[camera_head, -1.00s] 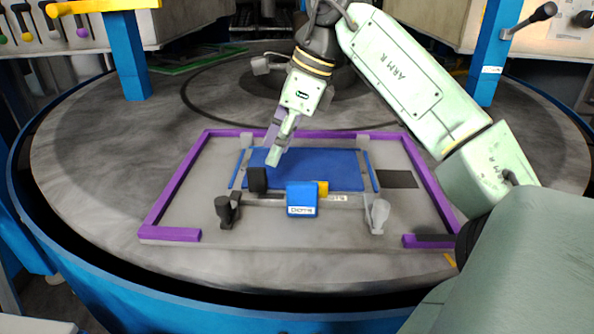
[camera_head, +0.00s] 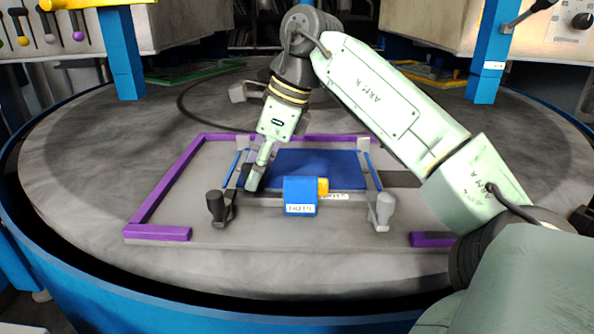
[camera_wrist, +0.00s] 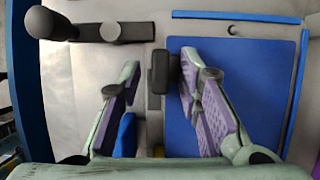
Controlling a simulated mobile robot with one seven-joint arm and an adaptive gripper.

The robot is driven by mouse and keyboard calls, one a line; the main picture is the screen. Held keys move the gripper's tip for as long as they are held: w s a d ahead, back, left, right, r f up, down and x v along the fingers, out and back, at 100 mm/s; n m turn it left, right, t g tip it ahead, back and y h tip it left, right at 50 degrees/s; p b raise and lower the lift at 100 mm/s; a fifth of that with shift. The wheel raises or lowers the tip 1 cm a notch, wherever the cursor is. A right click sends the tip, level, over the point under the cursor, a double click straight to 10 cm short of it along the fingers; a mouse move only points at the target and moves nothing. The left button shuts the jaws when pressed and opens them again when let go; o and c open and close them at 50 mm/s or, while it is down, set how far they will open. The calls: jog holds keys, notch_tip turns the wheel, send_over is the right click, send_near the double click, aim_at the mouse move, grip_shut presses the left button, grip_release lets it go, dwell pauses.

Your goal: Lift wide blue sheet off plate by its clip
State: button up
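The wide blue sheet (camera_head: 325,168) lies flat on the grey plate (camera_head: 175,213); it also shows at the right of the wrist view (camera_wrist: 215,65). A small black clip (camera_wrist: 160,72) sits at the sheet's near edge, towards its left end. In the head view it is mostly hidden behind my fingers. My gripper (camera_head: 253,186) is at the clip, pointing down. In the wrist view my fingers (camera_wrist: 157,72) are spread, with the clip between their tips, closer to the right finger. I cannot tell whether that finger touches it.
A blue labelled block (camera_head: 300,196) with a yellow part (camera_head: 323,187) stands right of my gripper. Purple rails (camera_head: 160,233) edge the plate. Bare plate lies left and in front.

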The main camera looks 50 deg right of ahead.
grip_shut()
dwell(0.3)
dwell(0.3)
